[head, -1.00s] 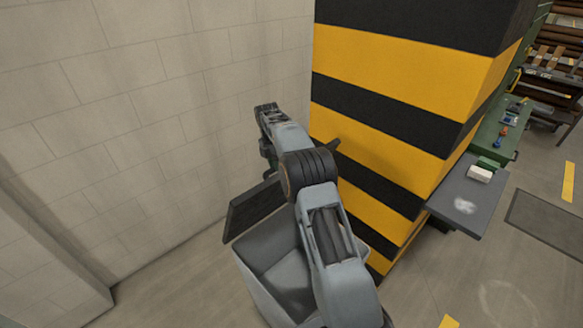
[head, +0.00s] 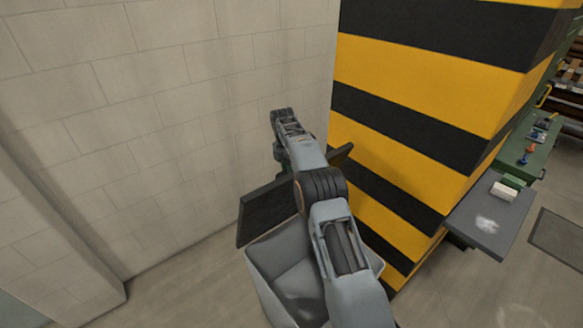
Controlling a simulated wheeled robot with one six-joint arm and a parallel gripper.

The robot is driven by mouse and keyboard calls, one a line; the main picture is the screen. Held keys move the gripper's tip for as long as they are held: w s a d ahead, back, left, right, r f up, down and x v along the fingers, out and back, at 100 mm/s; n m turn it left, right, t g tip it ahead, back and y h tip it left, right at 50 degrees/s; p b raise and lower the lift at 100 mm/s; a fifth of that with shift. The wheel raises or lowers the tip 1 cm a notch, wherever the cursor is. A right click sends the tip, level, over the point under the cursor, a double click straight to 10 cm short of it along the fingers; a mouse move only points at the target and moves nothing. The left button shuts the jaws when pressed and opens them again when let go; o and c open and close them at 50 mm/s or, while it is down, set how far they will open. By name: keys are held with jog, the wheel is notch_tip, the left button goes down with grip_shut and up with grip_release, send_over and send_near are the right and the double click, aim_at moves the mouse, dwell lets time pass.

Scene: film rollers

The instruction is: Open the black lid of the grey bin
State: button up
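The grey bin (head: 272,262) stands on the floor at the lower middle, and its inside shows. Its black lid (head: 264,208) is raised, tilted up at the bin's far side toward the wall. Part of the lid shows left of my arm and a corner shows on the right. My arm reaches over the bin and hides the middle of the lid. The end of my arm with my gripper (head: 281,158) is at or behind the lid's far side. The fingers are hidden, so I cannot tell their state or whether they touch the lid.
A black and yellow striped pillar (head: 410,130) stands close on the right of the bin. A pale block wall (head: 150,120) is behind and left. A grey shelf (head: 485,222) with a white block (head: 503,191) juts out right of the pillar. Floor left of the bin is clear.

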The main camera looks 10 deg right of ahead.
jog(key=shift+o, duration=1.4)
jog(key=shift+w+a+f, duration=0.2)
jog(key=shift+w+f, duration=0.05)
jog(key=shift+f, duration=0.15)
jog(key=shift+o, duration=0.5)
jog(key=shift+s+d+r, duration=0.15)
jog(key=shift+d+r, duration=0.05)
jog(key=shift+r, duration=0.6)
jog(key=s+r+b, duration=0.8)
jog(key=s+r, duration=0.3)
jog(key=s, duration=0.3)
jog(key=shift+a+r, duration=0.15)
jog(key=shift+r, duration=0.25)
